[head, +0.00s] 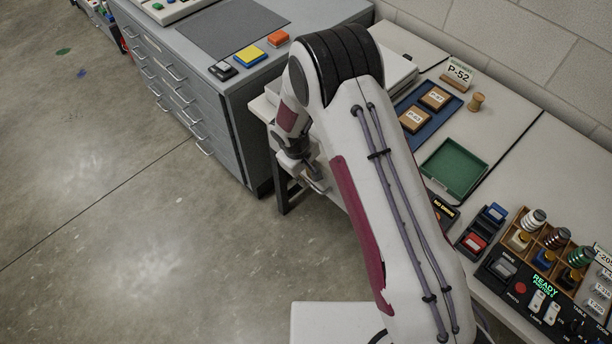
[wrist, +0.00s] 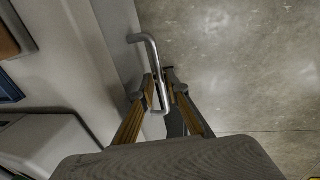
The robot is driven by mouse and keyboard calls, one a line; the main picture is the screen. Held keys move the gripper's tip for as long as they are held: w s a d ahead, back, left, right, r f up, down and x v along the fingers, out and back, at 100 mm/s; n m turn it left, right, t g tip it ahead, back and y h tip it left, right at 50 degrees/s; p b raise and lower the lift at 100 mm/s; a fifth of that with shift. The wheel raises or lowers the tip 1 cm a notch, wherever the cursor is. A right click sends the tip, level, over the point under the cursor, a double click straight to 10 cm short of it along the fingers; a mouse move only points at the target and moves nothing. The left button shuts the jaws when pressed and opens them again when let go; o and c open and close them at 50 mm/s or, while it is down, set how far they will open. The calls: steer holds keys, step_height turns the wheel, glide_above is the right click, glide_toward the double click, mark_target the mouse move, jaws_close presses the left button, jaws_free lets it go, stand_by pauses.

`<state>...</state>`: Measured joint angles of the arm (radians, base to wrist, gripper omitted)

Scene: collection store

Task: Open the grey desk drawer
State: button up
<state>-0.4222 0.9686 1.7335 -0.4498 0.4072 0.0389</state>
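The grey desk drawer's front (wrist: 122,60) shows in the wrist view as a narrow pale face beside the desk top. A U-shaped metal handle (wrist: 152,50) sticks out from it. My gripper (wrist: 161,82) has one finger on each side of the handle's bar, close against it, and looks shut on it. In the head view my gripper (head: 308,178) is low at the desk's left front edge. My arm hides most of the drawer there, and I cannot tell whether the drawer stands out from the desk.
A grey cabinet (head: 250,122) with several handled drawers stands left of the desk. On the desk are a blue tray (head: 412,140) with labelled blocks, a green tray (head: 455,168), a wooden rack (head: 545,240) and a control box (head: 535,300). The floor (head: 120,220) in front is clear.

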jaws_close()
steer(key=s+a, duration=1.9)
steer(key=shift+s, duration=0.15)
steer(key=shift+f, duration=0.1)
jaws_free()
